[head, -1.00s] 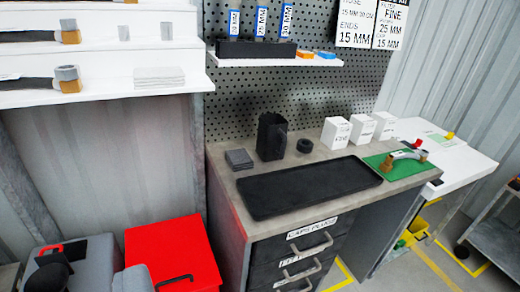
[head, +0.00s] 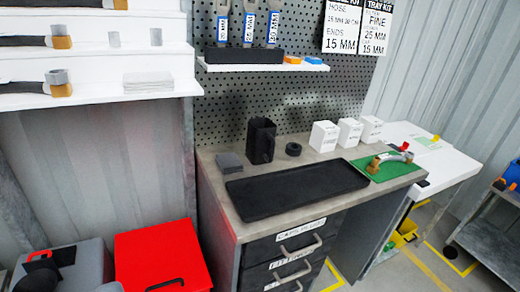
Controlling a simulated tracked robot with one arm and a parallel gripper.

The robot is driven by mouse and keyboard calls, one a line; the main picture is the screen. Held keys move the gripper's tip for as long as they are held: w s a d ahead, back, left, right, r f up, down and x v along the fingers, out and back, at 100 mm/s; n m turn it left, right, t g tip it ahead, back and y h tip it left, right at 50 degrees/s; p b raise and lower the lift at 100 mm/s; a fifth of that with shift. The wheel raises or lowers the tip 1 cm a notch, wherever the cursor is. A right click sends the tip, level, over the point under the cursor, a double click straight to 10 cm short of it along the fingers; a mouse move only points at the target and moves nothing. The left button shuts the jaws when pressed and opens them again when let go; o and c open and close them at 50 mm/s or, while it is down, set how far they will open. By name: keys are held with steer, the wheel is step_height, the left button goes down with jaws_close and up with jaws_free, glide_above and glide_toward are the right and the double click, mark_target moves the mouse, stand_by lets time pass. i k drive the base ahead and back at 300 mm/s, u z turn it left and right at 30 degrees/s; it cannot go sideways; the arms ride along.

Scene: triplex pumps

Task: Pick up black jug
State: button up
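The black jug (head: 260,141) stands upright at the back of the grey workbench, close to the perforated panel. Its open top faces up. A handle shows on its front right side. It stands between a stack of flat dark squares (head: 229,162) and a small black ring (head: 293,149). My gripper is not in view.
A black tray (head: 298,189) fills the bench front. White boxes (head: 349,132) and a green mat (head: 381,168) with a hose piece lie to the right. A shelf (head: 266,67) overhangs the bench. A red box (head: 160,255) stands at the lower left.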

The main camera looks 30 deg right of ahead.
mark_target(262, 132)
steer(key=k, duration=1.1)
steer(key=z, duration=0.65)
steer(key=i, duration=1.75)
steer(key=u, duration=0.5)
steer(key=i, duration=0.6)
steer(key=u, duration=0.5)
